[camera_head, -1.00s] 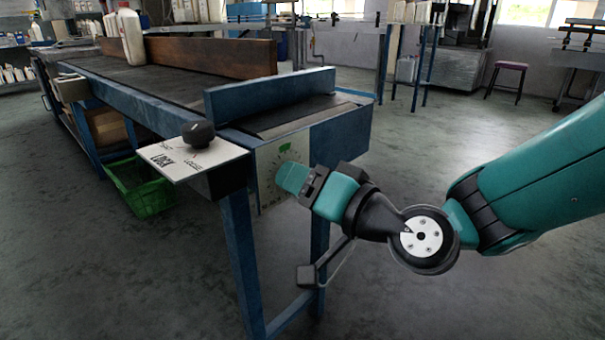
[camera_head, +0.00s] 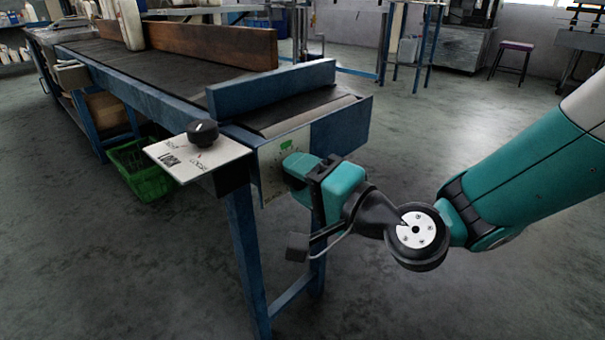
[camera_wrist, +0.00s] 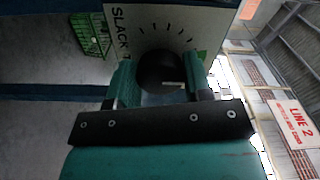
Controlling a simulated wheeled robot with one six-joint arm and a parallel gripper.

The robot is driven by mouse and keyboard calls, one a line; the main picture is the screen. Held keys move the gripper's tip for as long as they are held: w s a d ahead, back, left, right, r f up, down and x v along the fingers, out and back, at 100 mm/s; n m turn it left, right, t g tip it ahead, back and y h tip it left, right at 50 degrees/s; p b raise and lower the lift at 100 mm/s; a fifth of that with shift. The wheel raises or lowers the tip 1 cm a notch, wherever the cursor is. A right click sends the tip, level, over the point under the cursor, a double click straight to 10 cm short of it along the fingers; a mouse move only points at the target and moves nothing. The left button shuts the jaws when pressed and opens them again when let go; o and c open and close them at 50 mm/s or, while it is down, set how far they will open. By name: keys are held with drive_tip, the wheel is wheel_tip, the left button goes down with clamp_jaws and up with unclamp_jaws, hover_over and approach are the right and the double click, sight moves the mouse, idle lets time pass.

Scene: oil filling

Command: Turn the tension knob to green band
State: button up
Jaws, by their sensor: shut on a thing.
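The tension knob (camera_wrist: 160,70) is a dark round knob with a white pointer mark, seen in the wrist view. It sits on a light dial plate (camera_wrist: 135,22) with black ticks and the word SLACK. The mark points right in that view, and part of the green band (camera_wrist: 202,54) shows at the plate's right. My gripper (camera_wrist: 160,80) is shut on the knob, one finger on each side. In the head view my gripper (camera_head: 295,168) is against the end panel (camera_head: 268,165) below a green mark (camera_head: 287,145); the knob is hidden there.
A second black knob (camera_head: 202,133) stands on a white labelled plate (camera_head: 165,157) at the bench corner, left of my gripper. A green crate (camera_head: 140,172) is under the blue bench (camera_head: 130,105). A white bottle (camera_head: 131,25) stands on the bench. The floor at right is open.

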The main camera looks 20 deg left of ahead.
idle(0.4)
drive_tip(key=o, duration=0.9)
drive_tip(key=shift+d, duration=0.1)
drive_tip(key=b+v, duration=1.5)
drive_tip(key=v, duration=0.2)
drive_tip(key=shift+d, duration=0.15)
